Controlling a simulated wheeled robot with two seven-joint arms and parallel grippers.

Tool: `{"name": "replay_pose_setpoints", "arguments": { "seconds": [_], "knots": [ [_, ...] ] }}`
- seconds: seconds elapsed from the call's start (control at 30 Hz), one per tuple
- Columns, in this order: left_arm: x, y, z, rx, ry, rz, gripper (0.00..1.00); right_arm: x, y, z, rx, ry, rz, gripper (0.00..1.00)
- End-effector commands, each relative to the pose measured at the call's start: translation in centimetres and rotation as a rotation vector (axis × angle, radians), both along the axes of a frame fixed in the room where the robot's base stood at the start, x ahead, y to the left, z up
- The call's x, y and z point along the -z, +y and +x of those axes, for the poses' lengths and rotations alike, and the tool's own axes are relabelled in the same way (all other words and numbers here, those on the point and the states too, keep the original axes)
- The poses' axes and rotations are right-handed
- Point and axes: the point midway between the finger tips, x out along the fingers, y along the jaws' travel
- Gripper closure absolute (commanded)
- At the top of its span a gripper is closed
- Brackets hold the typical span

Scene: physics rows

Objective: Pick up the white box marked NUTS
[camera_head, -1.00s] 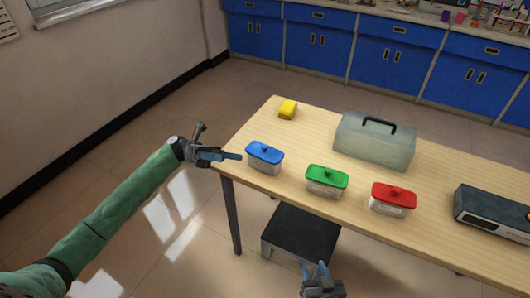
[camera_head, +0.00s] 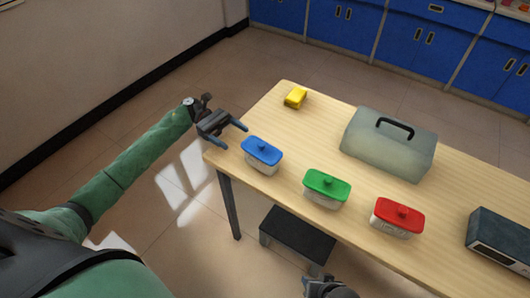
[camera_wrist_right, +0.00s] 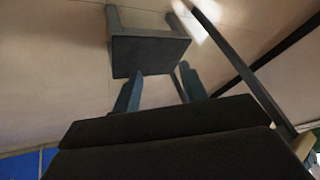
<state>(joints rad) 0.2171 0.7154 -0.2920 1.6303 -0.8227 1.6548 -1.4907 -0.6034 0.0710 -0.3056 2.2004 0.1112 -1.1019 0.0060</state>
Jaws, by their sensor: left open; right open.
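Three white boxes stand in a row on the wooden table: one with a blue lid (camera_head: 262,154), one with a green lid (camera_head: 326,189) and one with a red lid (camera_head: 397,217). Dark markings show on the red-lidded box's front, but I cannot read which box says NUTS.
A dark stool (camera_head: 297,236) stands below the front edge. Blue cabinets (camera_head: 400,40) line the back.

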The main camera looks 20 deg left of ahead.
Motion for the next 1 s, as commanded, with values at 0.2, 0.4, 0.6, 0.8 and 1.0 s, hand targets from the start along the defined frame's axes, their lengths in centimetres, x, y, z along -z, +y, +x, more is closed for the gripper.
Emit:
{"name": "replay_pose_setpoints", "arguments": {
  "seconds": [0.2, 0.4, 0.6, 0.8, 1.0],
  "knots": [
    [-0.2, -3.0, -1.1, 0.002, 0.001, -0.001, 0.24, -3.8, -0.3, -0.3, -0.01, 0.022, -0.006, 0.57],
    [-0.1, -4.6, -1.6, 0.0, 0.002, -0.002, 0.24, -5.6, -0.5, -0.6, -0.017, 0.04, -0.01, 0.57],
    [-0.2, -5.6, -2.0, 0.001, 0.002, 0.0, 0.24, -6.8, -0.6, -0.8, -0.021, 0.05, -0.014, 0.57],
    [-0.3, -8.3, -3.0, 0.001, 0.003, -0.002, 0.24, -9.5, -1.3, -1.3, -0.026, 0.074, -0.028, 0.57],
    [-0.2, -10.2, -3.6, 0.0, 0.003, -0.001, 0.24, -10.1, -2.2, -1.5, -0.019, 0.094, -0.048, 0.57]
  ]
}}
